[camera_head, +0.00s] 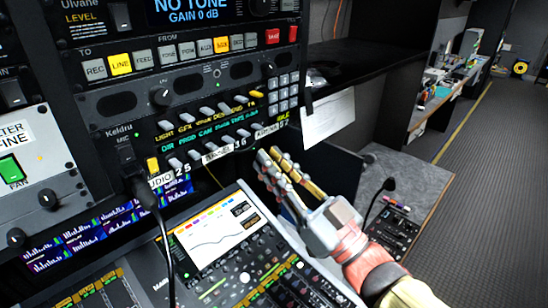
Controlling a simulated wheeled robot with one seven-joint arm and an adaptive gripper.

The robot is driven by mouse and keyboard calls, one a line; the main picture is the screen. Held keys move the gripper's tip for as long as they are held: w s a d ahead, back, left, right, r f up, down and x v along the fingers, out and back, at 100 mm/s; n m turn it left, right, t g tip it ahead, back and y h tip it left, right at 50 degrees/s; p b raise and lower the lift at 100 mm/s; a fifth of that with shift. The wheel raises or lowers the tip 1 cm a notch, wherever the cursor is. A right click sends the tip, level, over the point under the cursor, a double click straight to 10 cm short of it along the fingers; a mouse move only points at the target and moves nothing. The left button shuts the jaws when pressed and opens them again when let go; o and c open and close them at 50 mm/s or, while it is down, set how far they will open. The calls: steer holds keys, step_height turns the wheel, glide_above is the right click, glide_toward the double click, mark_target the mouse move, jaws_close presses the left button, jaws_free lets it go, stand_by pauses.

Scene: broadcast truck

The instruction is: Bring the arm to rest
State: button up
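My gripper (268,157) is in the middle of the head view, with its fingers pointing up and to the left. Its two fingers, one grey and one gold, lie close to each other in this view, and I see no object between them. The angle does not show whether they are apart or closed. The fingertips appear just in front of or below the lower right of the switch panel (215,130); I cannot tell whether they touch it. My arm reaches in from the lower right, above the mixing console (245,270).
A lit screen (215,232) is set in the console. A black cable (148,198) hangs from the rack on the left. A gooseneck microphone (388,186) stands right of my gripper. A paper sheet (327,117) hangs behind. The floor aisle (490,190) at right is clear.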

steer(key=w+d+f+m+t+h, duration=0.1)
steer(key=w+d+f+m+h, duration=0.45)
steer(key=f+h, duration=0.55)
steer(key=d+f+g+h, duration=0.3)
steer(key=d+f+h, duration=0.1)
steer(key=d+f, duration=0.5)
steer(key=s+d+f+m+g+h+b, duration=0.1)
steer(key=s+d+f+m+g+b, duration=0.1)
steer(key=s, duration=0.7)
steer(key=s+d+f+m+g+h+b, duration=0.1)
steer(key=s+d+f+g, duration=0.4)
steer(key=s, duration=0.5)
steer(key=shift+s+d+f+m+h+b, duration=0.25)
steer(key=shift+d+m+b, duration=0.3)
steer(key=shift+m+b, duration=0.35)
steer(key=shift+a+n, duration=0.15)
steer(key=shift+n, duration=0.1)
